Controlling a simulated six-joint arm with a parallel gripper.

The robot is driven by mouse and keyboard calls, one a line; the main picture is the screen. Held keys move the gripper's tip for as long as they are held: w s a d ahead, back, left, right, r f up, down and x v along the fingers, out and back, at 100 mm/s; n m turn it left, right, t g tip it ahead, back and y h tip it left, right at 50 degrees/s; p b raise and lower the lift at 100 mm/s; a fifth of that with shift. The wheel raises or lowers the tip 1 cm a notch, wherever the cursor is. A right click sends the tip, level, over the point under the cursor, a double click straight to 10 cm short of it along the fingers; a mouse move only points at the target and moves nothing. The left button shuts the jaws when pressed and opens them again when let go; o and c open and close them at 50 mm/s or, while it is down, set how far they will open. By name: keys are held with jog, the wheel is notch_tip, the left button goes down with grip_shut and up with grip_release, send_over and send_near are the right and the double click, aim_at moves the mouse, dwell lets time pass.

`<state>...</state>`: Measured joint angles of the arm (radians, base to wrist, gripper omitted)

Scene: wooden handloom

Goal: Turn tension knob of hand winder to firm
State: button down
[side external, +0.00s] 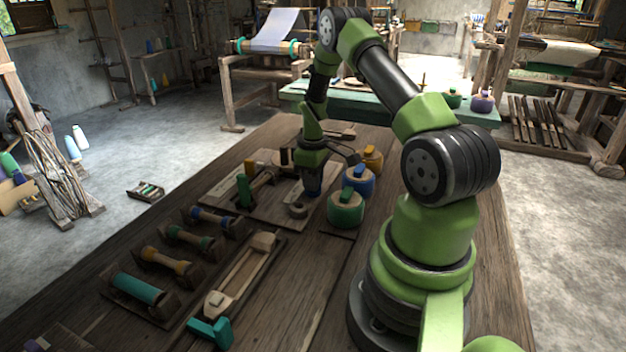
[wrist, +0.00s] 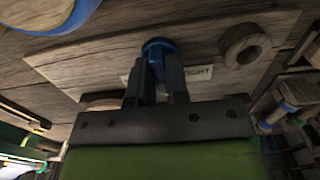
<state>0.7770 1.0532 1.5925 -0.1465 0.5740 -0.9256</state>
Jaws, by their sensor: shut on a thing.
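The hand winder's wooden board (side external: 225,190) lies on the table, with a green upright handle (side external: 244,190) at its left side. My gripper (side external: 312,188) points down over the right part of the board. In the wrist view, my gripper (wrist: 157,88) has its two dark fingers shut on a round blue knob (wrist: 158,45), whose top shows past the fingertips. A pale label (wrist: 198,73) lies on the board behind the fingers. Only its last letters, "IGHT", are readable; the fingers hide the rest. I cannot tell which way the knob is set.
A ring-shaped piece (side external: 298,209) sits close to my gripper. Green (side external: 346,210), blue (side external: 358,182) and yellow (side external: 372,158) lidded pots stand just to the right. A wooden shuttle (side external: 240,275), a teal clamp (side external: 210,332) and several bobbins (side external: 140,288) lie toward the front left.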

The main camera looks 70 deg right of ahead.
jog(key=c, duration=1.1)
grip_release()
jog(key=shift+r, duration=0.1)
notch_tip(320, 180, up, 10)
jog(key=shift+f, duration=0.1)
